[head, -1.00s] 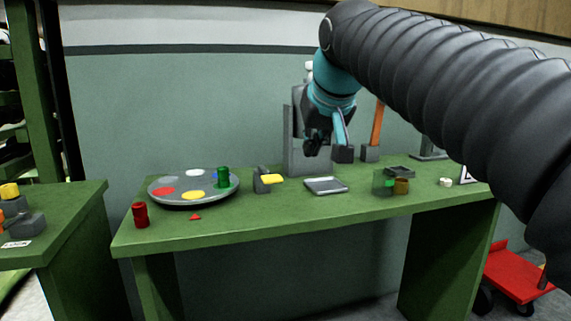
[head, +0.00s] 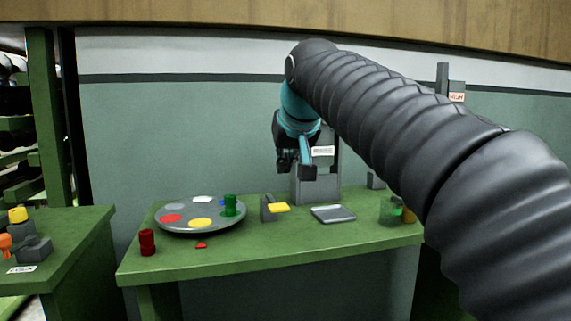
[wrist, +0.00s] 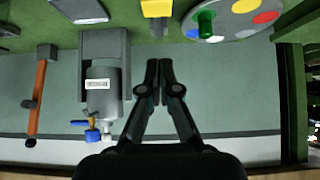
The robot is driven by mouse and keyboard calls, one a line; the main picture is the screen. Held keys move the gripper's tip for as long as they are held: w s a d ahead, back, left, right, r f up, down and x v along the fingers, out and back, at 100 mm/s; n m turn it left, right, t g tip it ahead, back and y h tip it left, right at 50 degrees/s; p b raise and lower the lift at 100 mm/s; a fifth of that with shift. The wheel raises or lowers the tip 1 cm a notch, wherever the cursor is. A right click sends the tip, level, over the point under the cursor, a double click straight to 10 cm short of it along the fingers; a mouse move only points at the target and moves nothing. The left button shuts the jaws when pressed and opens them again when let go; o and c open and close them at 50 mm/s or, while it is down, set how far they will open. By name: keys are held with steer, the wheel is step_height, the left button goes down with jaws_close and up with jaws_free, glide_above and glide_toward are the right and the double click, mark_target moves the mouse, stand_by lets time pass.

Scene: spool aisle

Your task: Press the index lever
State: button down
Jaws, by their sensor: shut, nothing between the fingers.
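The index lever, a yellow paddle (head: 279,208) on a grey block (head: 267,207), stands on the green table right of the round turntable (head: 176,228). The paddle also shows at the top of the wrist view (wrist: 157,8). The turntable carries coloured discs and a green spool (head: 230,204) at its right side. My gripper (head: 296,172) is in the air above and slightly right of the lever, apart from it. In the wrist view my gripper (wrist: 160,66) has its fingers together and empty, with the paddle beyond the tips.
A grey stand (head: 316,188) with a labelled part rises behind my gripper. A flat grey pad (head: 333,213) lies right of the lever. A red spool (head: 147,242) and a small red triangle (head: 201,245) are at the front left. My arm hides the table's right end.

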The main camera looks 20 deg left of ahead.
glide_above(276, 204)
steer(key=s+d, duration=0.2)
steer(key=s, duration=0.1)
steer(key=f, duration=0.4)
steer(key=shift+w+a+f, duration=0.2)
steer(key=shift+f, duration=0.2)
step_height(276, 204, down, 2)
steer(key=shift+f+b, duration=0.2)
steer(key=shift+b, duration=0.35)
steer(key=shift+f, duration=0.75)
